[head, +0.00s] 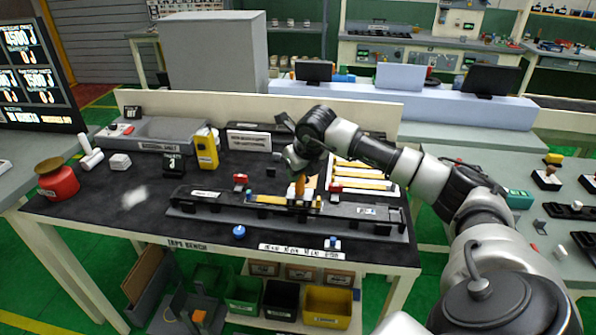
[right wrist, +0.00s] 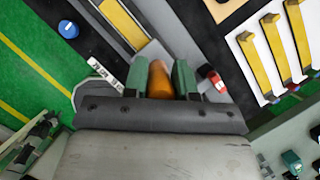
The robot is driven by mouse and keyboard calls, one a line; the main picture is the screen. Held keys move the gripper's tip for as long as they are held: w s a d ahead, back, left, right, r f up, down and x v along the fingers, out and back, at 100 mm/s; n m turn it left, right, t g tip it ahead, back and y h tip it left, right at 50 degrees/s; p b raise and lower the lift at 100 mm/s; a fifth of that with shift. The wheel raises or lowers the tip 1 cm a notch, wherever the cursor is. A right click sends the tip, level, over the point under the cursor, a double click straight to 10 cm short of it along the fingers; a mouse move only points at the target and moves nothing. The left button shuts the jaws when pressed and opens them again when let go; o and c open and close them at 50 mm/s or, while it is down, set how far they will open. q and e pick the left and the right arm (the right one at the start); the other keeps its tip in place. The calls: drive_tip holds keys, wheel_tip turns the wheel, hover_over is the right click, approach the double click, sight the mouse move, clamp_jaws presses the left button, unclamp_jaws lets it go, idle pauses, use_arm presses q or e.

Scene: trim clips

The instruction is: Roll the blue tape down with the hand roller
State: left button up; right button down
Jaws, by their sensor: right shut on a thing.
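My right gripper (head: 299,178) comes in from the right and is above the dark fixture (head: 225,208) on the bench. It is shut on the hand roller's orange handle (head: 300,187). In the right wrist view the handle (right wrist: 160,80) sits between the two green fingers (right wrist: 160,76). The roller's lower end is hidden, and I cannot tell whether it touches the strip below. A yellow strip (head: 270,200) lies along the fixture, with a small blue piece (head: 250,197) at its left. I cannot make out the blue tape with certainty. My left gripper is not in view.
A white rack with yellow strips (head: 362,184) lies behind the fixture. A yellow device (head: 206,148) and a red pot (head: 57,180) stand to the left. A blue round knob (head: 239,231) is near the front edge. The bench's front left is mostly clear.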

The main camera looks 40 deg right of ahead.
drive_tip(key=shift+a+f, duration=0.15)
drive_tip(key=shift+f, duration=0.15)
drive_tip(key=shift+w+a, duration=0.85)
drive_tip(key=shift+w, duration=0.2)
drive_tip(key=shift+w+a, duration=1.95)
drive_tip(key=shift+w, duration=0.3)
wheel_tip(320, 180, up, 8)
drive_tip(key=p, duration=0.5)
drive_tip(key=shift+w+r, duration=0.2)
drive_tip(key=shift+d, duration=0.1)
